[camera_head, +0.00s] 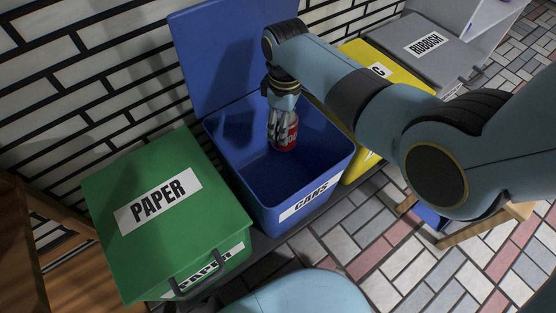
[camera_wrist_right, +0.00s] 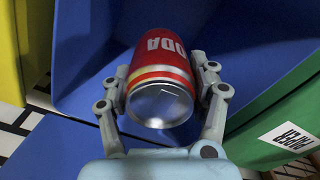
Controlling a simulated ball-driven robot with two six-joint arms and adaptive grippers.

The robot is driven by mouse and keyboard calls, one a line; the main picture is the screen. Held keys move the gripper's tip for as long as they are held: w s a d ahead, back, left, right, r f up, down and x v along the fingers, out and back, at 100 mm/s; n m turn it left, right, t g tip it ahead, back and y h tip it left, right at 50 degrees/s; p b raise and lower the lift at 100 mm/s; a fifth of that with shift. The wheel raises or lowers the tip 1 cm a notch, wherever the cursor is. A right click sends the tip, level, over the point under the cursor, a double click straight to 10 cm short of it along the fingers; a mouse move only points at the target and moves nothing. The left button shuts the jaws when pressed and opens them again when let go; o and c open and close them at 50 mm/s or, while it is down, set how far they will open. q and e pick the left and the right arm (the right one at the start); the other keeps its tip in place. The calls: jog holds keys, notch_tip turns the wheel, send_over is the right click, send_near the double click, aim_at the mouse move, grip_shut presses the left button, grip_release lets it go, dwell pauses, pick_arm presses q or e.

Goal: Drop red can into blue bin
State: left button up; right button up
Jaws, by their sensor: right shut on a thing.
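The red can (camera_head: 284,131) is held in my right gripper (camera_head: 284,121) over the open blue bin (camera_head: 318,205), which has a CANS label on its front. The can hangs inside the bin's opening, below the rim in the head view, with its lower end pointing down. In the right wrist view the can (camera_wrist_right: 160,80) sits between the two fingers of my right gripper (camera_wrist_right: 163,88), with its silver end toward the camera. The blue lid stands open at the back. My left gripper is not in view.
A closed green PAPER bin (camera_head: 160,215) stands to the left. A yellow bin (camera_head: 366,58) and a grey RUBBISH bin (camera_head: 425,42) stand to the right. A brick wall is behind. A wooden stool is on the tiled floor at right.

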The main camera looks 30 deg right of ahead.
jog(key=shift+r, duration=0.1)
jog(key=o, duration=0.9)
notch_tip(320, 180, up, 12)
dwell(0.3)
